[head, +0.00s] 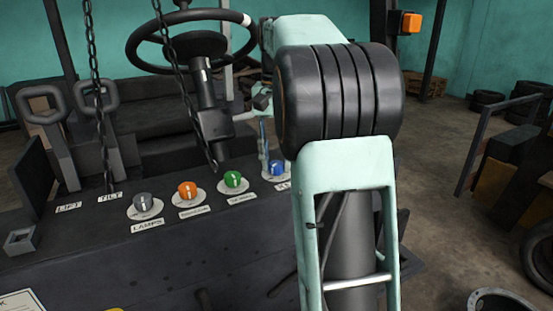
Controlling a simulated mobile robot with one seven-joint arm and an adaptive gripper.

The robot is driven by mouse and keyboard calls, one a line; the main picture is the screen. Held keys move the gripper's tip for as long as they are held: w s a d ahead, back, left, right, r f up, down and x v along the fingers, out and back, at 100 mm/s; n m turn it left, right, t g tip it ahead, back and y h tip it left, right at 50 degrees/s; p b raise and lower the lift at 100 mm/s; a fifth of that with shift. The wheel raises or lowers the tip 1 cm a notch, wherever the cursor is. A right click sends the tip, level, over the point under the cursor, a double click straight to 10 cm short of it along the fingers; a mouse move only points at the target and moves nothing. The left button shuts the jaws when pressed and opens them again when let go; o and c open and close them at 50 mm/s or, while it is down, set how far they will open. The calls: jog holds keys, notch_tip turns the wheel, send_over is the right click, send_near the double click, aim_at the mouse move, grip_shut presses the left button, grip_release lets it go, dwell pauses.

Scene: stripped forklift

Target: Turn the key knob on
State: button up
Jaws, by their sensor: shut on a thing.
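The key knob (276,168) is the blue one at the right end of a row of knobs on the dark panel. It sits on a pale round plate, and its label (283,186) is partly hidden behind my arm. My gripper (266,155) reaches down at the knob from behind my arm, with a thin finger at the knob's left side. The gripper is shut on the blue knob. My arm hides most of the gripper and the right side of the plate.
A grey knob (144,202), an orange knob (187,190) and a green knob (233,180) stand left of the blue one. A steering wheel (190,42) rises behind. Two chains (96,90) hang over the panel, near the levers (98,100).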

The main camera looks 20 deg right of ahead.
aim_at(277, 163)
jog(key=o, duration=1.2)
jog(key=shift+c, duration=0.2)
notch_tip(277, 163, up, 12)
dwell(0.4)
